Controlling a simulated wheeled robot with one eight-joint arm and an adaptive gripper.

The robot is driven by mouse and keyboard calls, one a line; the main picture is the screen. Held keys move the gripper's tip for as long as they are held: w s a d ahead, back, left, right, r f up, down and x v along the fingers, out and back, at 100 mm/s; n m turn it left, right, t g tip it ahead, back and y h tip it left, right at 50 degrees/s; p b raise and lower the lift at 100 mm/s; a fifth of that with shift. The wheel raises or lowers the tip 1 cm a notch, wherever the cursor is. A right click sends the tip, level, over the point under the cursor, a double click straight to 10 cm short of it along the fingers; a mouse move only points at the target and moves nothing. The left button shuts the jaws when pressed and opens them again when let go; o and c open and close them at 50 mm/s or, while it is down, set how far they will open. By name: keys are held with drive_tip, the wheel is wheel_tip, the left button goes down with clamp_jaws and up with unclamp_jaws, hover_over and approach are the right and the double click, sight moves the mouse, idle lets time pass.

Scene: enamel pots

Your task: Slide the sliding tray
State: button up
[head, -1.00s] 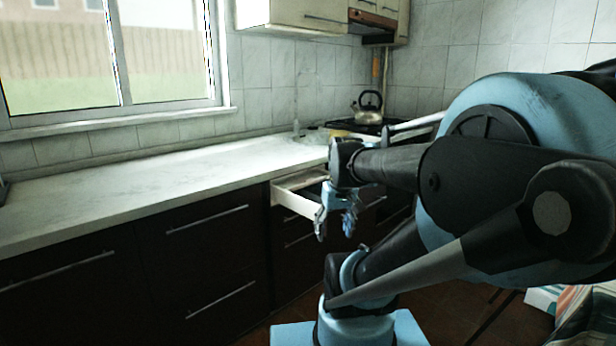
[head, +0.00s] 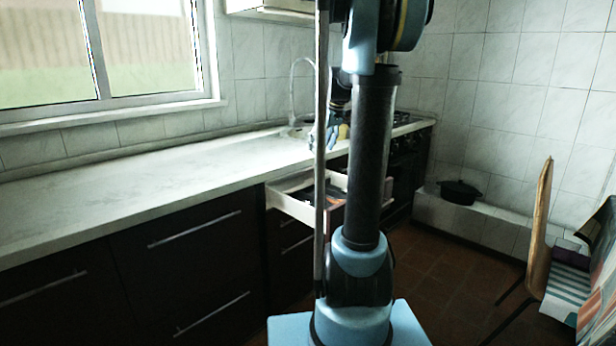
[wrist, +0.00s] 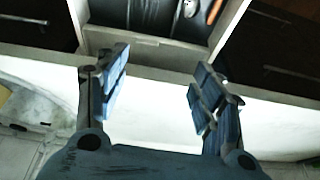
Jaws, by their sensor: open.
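The sliding tray appears to be the pale open drawer (head: 290,205) under the counter in the head view, partly hidden by my arm. In the wrist view its pale wall (wrist: 150,48) and dark inside show at the top, with cutlery and an orange-brown handle lying in it. My gripper (wrist: 160,92) is open and empty, its two blue-padded fingers apart over the counter edge beside the tray. In the head view my gripper (head: 332,134) is small and partly covered by my arm, at about counter height. I see no contact with the tray.
The white countertop (head: 150,185) runs along the window wall above dark closed drawers (head: 195,245). A dark pot (head: 460,192) stands on a low tiled ledge at right. A wooden chair (head: 541,235) stands at the right edge. The brown floor between is clear.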

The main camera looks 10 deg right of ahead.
drive_tip(key=w+x, duration=0.1)
drive_tip(key=x, duration=0.5)
drive_tip(key=w+x, duration=0.1)
drive_tip(key=x, duration=0.5)
drive_tip(key=w+r+x, duration=0.1)
drive_tip(key=x, duration=0.5)
drive_tip(key=shift+w+d, duration=0.1)
drive_tip(key=shift+d, duration=0.25)
drive_tip(key=shift+c, duration=0.3)
